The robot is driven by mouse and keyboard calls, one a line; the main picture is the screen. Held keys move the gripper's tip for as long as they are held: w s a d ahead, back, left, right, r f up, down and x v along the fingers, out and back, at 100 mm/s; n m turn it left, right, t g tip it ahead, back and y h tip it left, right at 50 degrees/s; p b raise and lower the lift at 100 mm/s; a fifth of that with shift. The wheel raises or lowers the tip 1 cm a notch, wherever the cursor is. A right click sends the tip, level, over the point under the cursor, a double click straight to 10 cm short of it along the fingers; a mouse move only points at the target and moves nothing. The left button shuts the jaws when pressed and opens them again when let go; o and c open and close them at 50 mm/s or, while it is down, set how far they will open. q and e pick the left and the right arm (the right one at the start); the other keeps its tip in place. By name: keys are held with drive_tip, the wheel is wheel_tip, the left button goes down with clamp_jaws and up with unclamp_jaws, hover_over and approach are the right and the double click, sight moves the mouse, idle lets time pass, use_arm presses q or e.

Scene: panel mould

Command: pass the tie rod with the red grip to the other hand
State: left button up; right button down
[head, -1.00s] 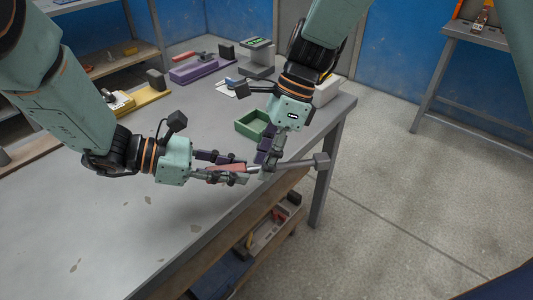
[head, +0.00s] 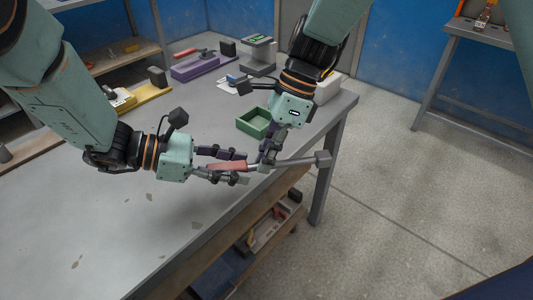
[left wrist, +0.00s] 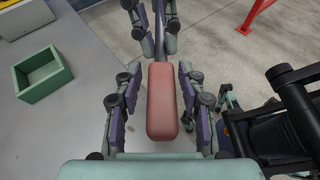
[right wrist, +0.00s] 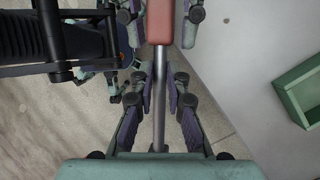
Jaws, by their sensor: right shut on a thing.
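The tie rod has a red grip (head: 229,167), a thin grey shaft (head: 292,163) and a grey block head (head: 322,159). It is held above the table's front edge, head to the right. My right gripper (head: 265,160) is shut on the shaft just beyond the grip; the right wrist view shows its fingers on both sides of the shaft (right wrist: 159,115). My left gripper (head: 243,168) is around the red grip but open. In the left wrist view, gaps show between its fingers and both sides of the grip (left wrist: 162,100).
A green open box (head: 256,122) stands on the grey table (head: 130,215) behind the grippers. A purple tray (head: 195,68) and a yellow holder (head: 148,98) are farther back. The table's front left is clear. A shelf with tools (head: 262,240) is below.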

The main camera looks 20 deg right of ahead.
use_arm(q)
drive_tip(key=shift+o, duration=0.8)
